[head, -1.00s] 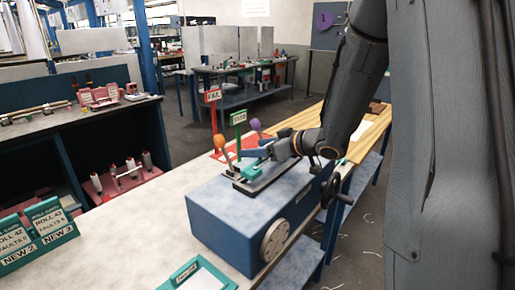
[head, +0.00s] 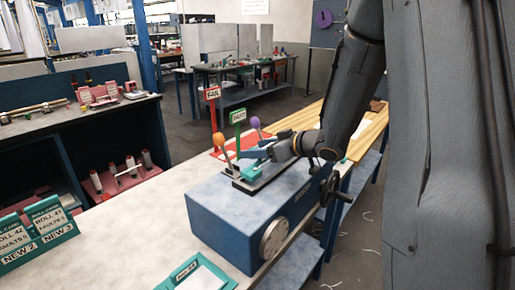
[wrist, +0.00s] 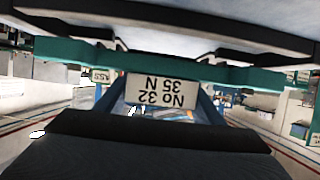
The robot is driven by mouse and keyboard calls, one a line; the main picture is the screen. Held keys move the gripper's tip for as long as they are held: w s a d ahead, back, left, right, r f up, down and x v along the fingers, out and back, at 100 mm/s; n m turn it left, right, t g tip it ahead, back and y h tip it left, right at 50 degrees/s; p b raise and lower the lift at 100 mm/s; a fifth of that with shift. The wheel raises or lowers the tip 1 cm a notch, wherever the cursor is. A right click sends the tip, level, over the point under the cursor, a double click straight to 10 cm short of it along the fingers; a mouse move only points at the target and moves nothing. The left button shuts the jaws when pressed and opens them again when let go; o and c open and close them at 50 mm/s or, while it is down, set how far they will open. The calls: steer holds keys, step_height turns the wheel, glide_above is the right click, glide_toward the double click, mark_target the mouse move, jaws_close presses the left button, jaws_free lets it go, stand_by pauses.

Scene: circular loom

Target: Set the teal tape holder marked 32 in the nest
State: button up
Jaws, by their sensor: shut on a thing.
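The teal tape holder (wrist: 75,50) stretches across the wrist view, with its label (wrist: 162,92) reading "No 32, 35 N" upside down. My gripper (wrist: 158,105) is shut on it, with a blue finger on each side of the label. In the head view my gripper (head: 262,153) is over the blue machine box (head: 225,215). Part of the teal holder (head: 247,170) shows below the fingers there. A dark plate (head: 262,180) lies on the box, beneath the holder; it looks like the nest. I cannot tell whether holder and plate touch.
Levers with an orange knob (head: 219,141) and a purple knob (head: 255,122) stand close by the gripper. A red sign (head: 213,94) and a green sign (head: 238,117) rise behind. A handwheel (head: 336,187) is on the box's right.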

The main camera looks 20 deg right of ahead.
steer(key=shift+f+b, duration=0.45)
steer(key=shift+f, duration=0.7)
steer(key=o, duration=2)
steer(key=shift+c, duration=0.2)
steer(key=shift+b+v, duration=0.7)
steer(key=shift+v, duration=3.25)
